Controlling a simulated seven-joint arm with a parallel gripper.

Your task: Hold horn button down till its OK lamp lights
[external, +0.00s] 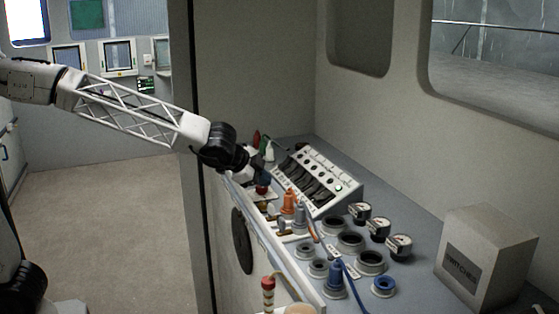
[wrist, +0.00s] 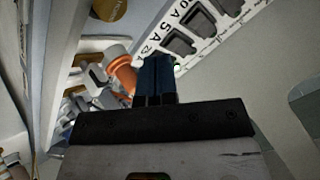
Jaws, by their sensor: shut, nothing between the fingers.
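My gripper (external: 263,181) is shut and empty at the left end of the sloped switch panel (external: 350,205). In the wrist view its blue fingers (wrist: 155,62) are together, with the panel (wrist: 190,55) just beyond them. A small lit green lamp (wrist: 176,68) shows right beside the fingertips. In the external view one panel lamp (external: 338,188) glows near the lower right corner. A yellow round piece (wrist: 109,8) with small lettering is at the wrist view's top edge; I cannot read it surely. I cannot pick out the horn button for certain, nor tell whether the fingers touch anything.
Orange and grey plugs (external: 289,201) stand close to my gripper on the bench. Several round sockets (external: 350,242) and gauges (external: 378,227) lie to the right. A box marked SWITCHES (external: 488,255) stands far right. A red-and-white post (external: 268,290) rises at the front.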

